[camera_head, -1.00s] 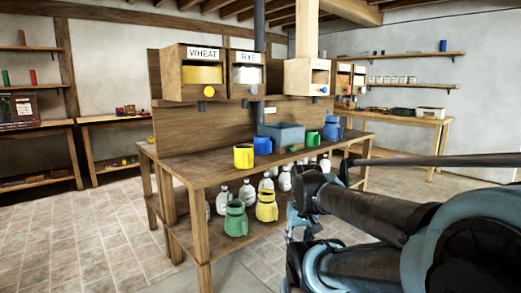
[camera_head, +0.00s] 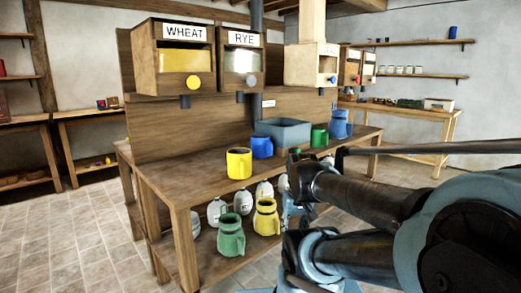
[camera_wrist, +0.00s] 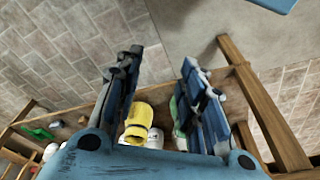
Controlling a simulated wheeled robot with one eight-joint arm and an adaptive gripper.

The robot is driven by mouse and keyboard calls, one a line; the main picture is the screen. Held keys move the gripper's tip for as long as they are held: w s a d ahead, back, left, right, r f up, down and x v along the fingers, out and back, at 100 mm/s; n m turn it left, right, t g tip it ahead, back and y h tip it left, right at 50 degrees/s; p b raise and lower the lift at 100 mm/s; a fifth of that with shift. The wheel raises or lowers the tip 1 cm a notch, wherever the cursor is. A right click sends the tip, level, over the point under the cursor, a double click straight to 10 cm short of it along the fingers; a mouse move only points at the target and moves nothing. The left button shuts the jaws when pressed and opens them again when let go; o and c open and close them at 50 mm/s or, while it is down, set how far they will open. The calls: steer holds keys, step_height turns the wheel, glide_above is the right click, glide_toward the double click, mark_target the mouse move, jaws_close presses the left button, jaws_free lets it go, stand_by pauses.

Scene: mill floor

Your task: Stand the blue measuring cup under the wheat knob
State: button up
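The blue measuring cup (camera_head: 262,147) stands upright on the bench top (camera_head: 195,176), just right of and behind a yellow cup (camera_head: 238,163). The round yellow wheat knob (camera_head: 194,82) is on the front of the bin labelled WHEAT (camera_head: 172,60), with a dark spout under the bin. The bench top below that spout looks bare. My gripper (camera_wrist: 160,65) is open and empty in the wrist view, its two fingers well apart. In the head view it is mostly hidden behind my arm, low in front of the bench. The blue cup is not seen in the wrist view.
The rye bin (camera_head: 241,62) adjoins the wheat bin. A grey-blue tub (camera_head: 282,132), a green cup (camera_head: 319,136) and a blue jug (camera_head: 338,125) stand farther right. Green (camera_head: 231,236) and yellow (camera_head: 266,217) jugs and several white bottles fill the lower shelf. Floor at left is clear.

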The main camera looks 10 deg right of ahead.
steer(key=shift+w+d, duration=0.1)
steer(key=shift+w, duration=0.1)
steer(key=w+a+r+m+t+y, duration=0.1)
steer(key=w+a+r+m+y, duration=0.1)
steer(key=w+a+m, duration=0.3)
steer(key=w+r+m+t+y, duration=0.1)
steer(key=w+r+m+y, duration=0.15)
steer(key=w, duration=0.35)
steer(key=m+t+y, duration=0.6)
steer(key=m+t, duration=0.5)
steer(key=m, duration=1.1)
glide_toward(272, 151)
steer(key=shift+h, duration=0.25)
steer(key=x, duration=1.1)
steer(key=shift+a+r, duration=0.1)
steer(key=shift+r, duration=0.1)
